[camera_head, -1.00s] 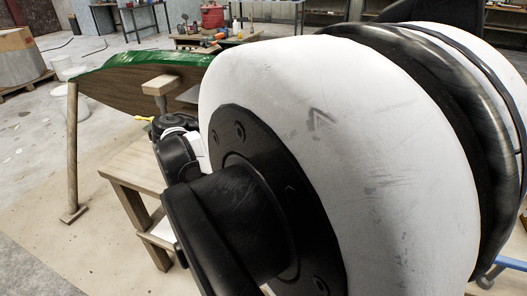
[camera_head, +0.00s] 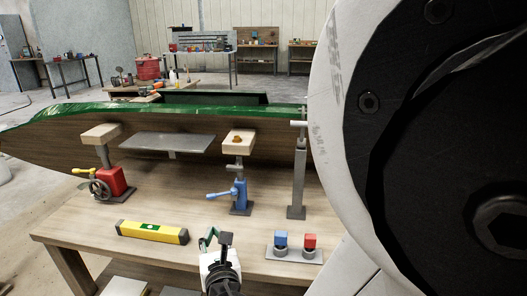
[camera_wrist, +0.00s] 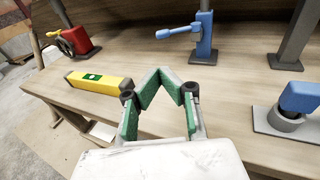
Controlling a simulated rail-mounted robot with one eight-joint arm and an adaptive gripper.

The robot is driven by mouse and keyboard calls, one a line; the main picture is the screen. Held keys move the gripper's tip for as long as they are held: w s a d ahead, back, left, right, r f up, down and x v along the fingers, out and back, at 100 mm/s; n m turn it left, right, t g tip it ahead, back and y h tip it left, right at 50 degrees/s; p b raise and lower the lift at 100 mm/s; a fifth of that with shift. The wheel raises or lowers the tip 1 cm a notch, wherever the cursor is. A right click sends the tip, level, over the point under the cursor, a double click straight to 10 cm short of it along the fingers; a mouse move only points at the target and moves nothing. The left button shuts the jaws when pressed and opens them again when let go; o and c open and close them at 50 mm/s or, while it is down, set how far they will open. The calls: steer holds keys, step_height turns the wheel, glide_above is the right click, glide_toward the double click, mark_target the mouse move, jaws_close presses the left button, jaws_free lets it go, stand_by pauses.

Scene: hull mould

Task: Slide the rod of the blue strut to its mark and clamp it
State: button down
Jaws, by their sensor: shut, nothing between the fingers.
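The blue strut (camera_head: 239,192) stands on the bench with a blue side lever (camera_head: 220,194) pointing left. Its grey rod (camera_head: 239,171) rises to a wooden pad (camera_head: 239,142) in front of the hull. I cannot make out a mark on the rod. In the wrist view the blue strut's lower body (camera_wrist: 203,38) and lever (camera_wrist: 180,30) show beyond the fingers; the rod's top is cut off. My gripper (camera_head: 218,238) is shut and empty at the bench's front, nearer than the strut and apart from it. Its green-padded fingers (camera_wrist: 158,78) show in the wrist view.
A red strut (camera_head: 112,181) with a handwheel stands left. A yellow level (camera_head: 152,232) lies in front of it. A grey post (camera_head: 298,180) stands right, behind a plate with blue and red blocks (camera_head: 294,250). The green-edged hull (camera_head: 60,138) spans the back. My arm covers the right side.

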mark_target(209, 199)
steer(key=shift+s+d, duration=0.25)
steer(key=shift+d, duration=0.1)
steer(key=x, duration=0.4)
steer(key=b+x, duration=0.1)
steer(key=x, duration=0.3)
steer(key=r+b+x, duration=0.1)
steer(key=x, duration=0.3)
steer(key=shift+w, duration=0.35)
steer(key=shift+w+a+r, duration=0.15)
steer(key=shift+w+a, duration=0.05)
steer(key=shift+w, duration=0.4)
steer(key=shift+w+a+b, duration=0.5)
steer(key=shift+w, duration=0.1)
steer(key=shift+s, duration=0.1)
